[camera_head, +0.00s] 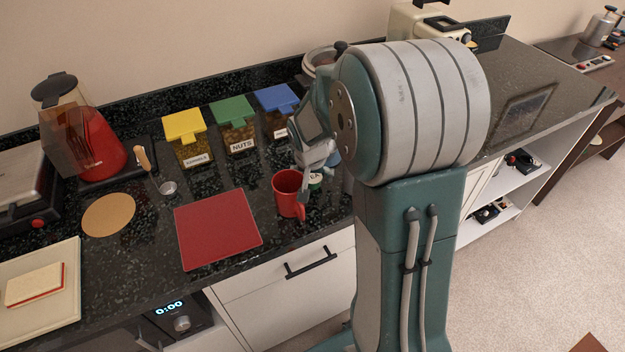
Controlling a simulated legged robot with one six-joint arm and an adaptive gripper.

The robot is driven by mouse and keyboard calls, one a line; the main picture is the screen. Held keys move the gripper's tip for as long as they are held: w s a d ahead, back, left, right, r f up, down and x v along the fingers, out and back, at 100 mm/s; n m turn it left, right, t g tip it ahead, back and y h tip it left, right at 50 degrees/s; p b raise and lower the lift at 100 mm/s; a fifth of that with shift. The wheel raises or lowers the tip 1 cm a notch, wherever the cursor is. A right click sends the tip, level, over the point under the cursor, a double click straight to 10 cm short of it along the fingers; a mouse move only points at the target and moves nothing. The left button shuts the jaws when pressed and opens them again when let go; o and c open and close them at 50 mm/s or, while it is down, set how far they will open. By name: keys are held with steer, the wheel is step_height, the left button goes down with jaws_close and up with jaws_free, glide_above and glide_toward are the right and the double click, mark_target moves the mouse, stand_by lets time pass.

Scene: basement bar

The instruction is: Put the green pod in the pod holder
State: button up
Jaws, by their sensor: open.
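My gripper (304,188) points down over the counter, just behind and right of a red mug (288,194). Its jaws are small here and partly blend with the things behind them. A small green-and-white thing with dark letters (315,181) shows beside the fingers, mostly hidden; I cannot tell whether it is the green pod. I cannot make out a pod holder; my arm covers part of the counter there.
The counter's right part (530,75) has clear room.

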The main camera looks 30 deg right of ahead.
steer(key=c, duration=0.8)
steer(key=shift+r, duration=0.15)
